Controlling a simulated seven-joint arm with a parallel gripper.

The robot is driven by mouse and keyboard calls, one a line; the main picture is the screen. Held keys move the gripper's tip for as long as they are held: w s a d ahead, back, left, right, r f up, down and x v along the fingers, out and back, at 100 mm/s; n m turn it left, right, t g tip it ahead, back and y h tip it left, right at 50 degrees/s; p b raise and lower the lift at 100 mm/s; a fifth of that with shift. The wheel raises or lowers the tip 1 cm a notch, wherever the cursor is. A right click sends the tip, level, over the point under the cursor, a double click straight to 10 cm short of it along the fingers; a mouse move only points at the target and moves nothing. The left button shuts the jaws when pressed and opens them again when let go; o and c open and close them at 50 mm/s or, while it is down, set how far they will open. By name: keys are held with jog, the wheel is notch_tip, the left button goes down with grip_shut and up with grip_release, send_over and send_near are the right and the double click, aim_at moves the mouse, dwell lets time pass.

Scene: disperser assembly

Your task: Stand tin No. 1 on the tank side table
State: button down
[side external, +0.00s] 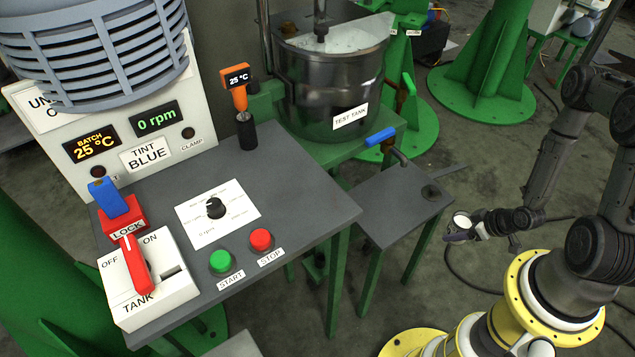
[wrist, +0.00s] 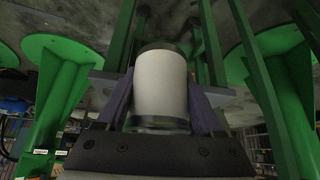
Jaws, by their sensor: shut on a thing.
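My gripper (wrist: 158,110) is shut on a tin (wrist: 160,88) with a wide white label and dark ends; one finger shows on each side of it in the wrist view. In the side external view the tin (side external: 462,221) is small at the right, held beside the tank side table (side external: 395,207). It is apart from the table, just off its right edge. No number can be read on the tin. The table is a small grey top on green legs below the test tank's tap, with a dark round spot (side external: 431,191) near its right corner.
The test tank (side external: 335,85) stands on a green stand behind the table, its blue-handled tap (side external: 381,136) overhanging the table's back. The larger grey control bench (side external: 290,195) is at the left. Most of the table top is clear.

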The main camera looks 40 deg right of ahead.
jog(key=w+a+r+m, duration=0.1)
jog(key=w+a+r, duration=0.4)
jog(key=r, duration=0.4)
jog(key=w+a+r, duration=0.3)
jog(key=w+r, duration=0.3)
jog(key=r, duration=0.4)
jog(key=a+r+n+y, duration=0.2)
jog(key=a+r+n, duration=0.2)
jog(key=a+r, duration=1.7)
send_near(286, 180)
jog(key=shift+w+a+g, duration=0.15)
jog(key=shift+w, duration=0.35)
jog(key=shift+w+a+g, duration=0.15)
jog(key=shift+w, duration=0.4)
jog(key=shift+x, duration=0.9)
jog(key=shift+f, duration=1.4)
